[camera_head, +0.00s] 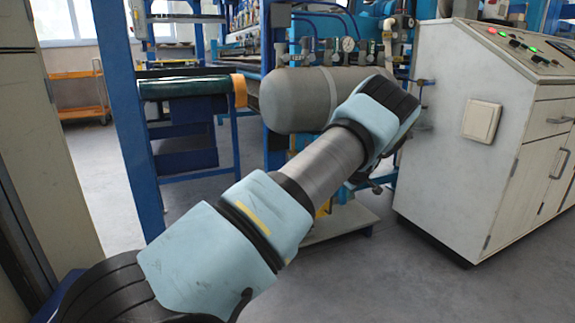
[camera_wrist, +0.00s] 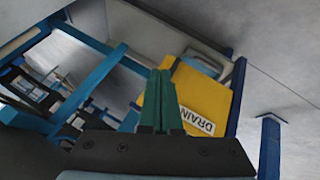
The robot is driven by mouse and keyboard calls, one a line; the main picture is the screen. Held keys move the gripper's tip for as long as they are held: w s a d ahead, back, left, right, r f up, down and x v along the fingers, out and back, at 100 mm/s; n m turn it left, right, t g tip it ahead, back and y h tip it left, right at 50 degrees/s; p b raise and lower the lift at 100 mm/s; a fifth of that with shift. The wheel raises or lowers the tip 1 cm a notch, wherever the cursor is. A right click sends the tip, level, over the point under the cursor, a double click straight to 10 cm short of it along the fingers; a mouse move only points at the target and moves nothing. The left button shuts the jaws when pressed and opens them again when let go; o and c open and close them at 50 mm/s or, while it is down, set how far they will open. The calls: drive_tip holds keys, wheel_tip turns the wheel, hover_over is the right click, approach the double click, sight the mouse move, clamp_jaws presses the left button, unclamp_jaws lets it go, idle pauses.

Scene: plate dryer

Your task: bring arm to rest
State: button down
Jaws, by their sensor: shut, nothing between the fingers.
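My gripper (camera_wrist: 160,75) shows in the wrist view as two green fingers pressed together, with nothing between them. Behind the fingertips is a yellow panel marked "DRAIN" (camera_wrist: 208,92); I cannot tell how far it is from them. In the head view my arm reaches from the bottom left up to the middle right, in front of a grey tank (camera_head: 300,98). The gripper itself is hidden in the head view.
A white control cabinet (camera_head: 455,150) with lit buttons stands at the right. A blue post (camera_head: 128,110) stands at the left, with an orange cart (camera_head: 80,95) behind it. Grey floor is open at the lower right. Blue frame bars (camera_wrist: 85,90) fill the wrist view's left.

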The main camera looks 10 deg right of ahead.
drive_tip(key=s+a+r+m+g, duration=0.1)
drive_tip(key=s+a+r, duration=0.2)
drive_tip(key=a, duration=0.5)
drive_tip(key=s+a+r+g, duration=0.1)
drive_tip(key=s+a+r, duration=0.15)
drive_tip(key=a, duration=0.55)
drive_tip(key=s+a+r+m+g, duration=0.1)
drive_tip(key=s+a+r, duration=0.2)
drive_tip(key=a, duration=0.5)
drive_tip(key=s+a+r+m+g, duration=0.1)
drive_tip(key=s+a+r+m, duration=0.1)
drive_tip(key=s+a, duration=0.5)
drive_tip(key=s+a+r+m+g+y, duration=0.1)
drive_tip(key=s+a+r+m, duration=0.15)
drive_tip(key=s, duration=0.85)
drive_tip(key=s+a+r+m, duration=0.1)
drive_tip(key=s+a+r, duration=0.1)
drive_tip(key=s+a, duration=0.5)
wheel_tip(320, 180, up, 33)
drive_tip(key=s+d+p, duration=0.2)
drive_tip(key=p, duration=3.1)
drive_tip(key=shift+f+m, duration=0.15)
drive_tip(key=shift+m, duration=0.1)
